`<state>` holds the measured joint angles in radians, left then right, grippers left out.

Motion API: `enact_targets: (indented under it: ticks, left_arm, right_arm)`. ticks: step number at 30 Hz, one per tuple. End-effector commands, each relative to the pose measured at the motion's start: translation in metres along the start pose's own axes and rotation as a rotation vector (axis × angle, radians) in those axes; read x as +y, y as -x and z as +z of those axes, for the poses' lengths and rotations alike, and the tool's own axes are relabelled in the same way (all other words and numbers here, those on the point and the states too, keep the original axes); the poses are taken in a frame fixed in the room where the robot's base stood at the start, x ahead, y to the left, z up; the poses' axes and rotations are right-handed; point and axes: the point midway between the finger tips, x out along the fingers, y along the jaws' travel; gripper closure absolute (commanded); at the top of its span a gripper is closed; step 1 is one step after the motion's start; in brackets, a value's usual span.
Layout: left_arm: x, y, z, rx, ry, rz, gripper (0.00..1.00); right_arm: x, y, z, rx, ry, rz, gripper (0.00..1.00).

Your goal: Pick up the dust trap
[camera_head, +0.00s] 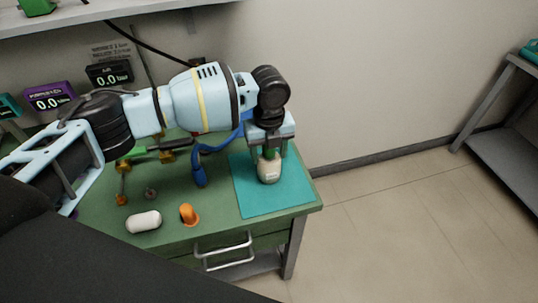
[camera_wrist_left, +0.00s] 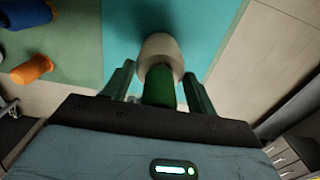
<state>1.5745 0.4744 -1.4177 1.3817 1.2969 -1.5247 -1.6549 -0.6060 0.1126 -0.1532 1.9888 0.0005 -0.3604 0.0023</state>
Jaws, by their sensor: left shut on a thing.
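A cream rounded piece with a green neck, which looks like the dust trap (camera_head: 269,172), is upright at the teal mat on the right end of the bench. My left gripper (camera_head: 268,152) points down over it and is shut on its green neck. In the left wrist view the dust trap (camera_wrist_left: 161,47) sits between the two green fingers of the left gripper (camera_wrist_left: 160,82), cream end outward. Whether its base touches the mat is hard to tell. My right gripper is not in view.
The teal mat (camera_head: 247,205) lies on the green bench (camera_head: 170,225). A white capsule (camera_head: 144,222), an orange piece (camera_head: 189,214) and a curved blue hose (camera_head: 200,172) are to the left. Small displays (camera_head: 108,74) stand behind. Open floor lies right of the bench.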

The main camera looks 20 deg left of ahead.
Motion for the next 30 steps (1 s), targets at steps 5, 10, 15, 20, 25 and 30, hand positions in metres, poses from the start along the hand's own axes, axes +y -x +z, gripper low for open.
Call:
enact_targets:
  ticks: [5,10,15,20,25,30]
  left_arm:
    - [-0.001,0.017,0.001,-0.002,0.000,-0.004,0.88]
    - [0.000,0.034,0.000,-0.001,-0.001,-0.002,0.88]
    - [0.015,0.035,-0.012,-0.002,-0.002,-0.002,0.88]
    - [0.036,0.037,-0.029,-0.002,-0.002,-0.002,0.88]
    - [0.064,0.041,-0.053,-0.002,-0.002,-0.002,0.88]
    - [0.091,0.044,-0.074,-0.003,-0.001,-0.001,0.88]
  right_arm:
    - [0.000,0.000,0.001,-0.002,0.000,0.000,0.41]
    - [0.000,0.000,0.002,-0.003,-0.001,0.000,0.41]
    - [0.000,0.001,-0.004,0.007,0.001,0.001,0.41]
    - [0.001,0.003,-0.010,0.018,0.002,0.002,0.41]
    - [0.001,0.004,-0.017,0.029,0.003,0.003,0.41]
    - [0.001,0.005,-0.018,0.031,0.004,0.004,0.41]
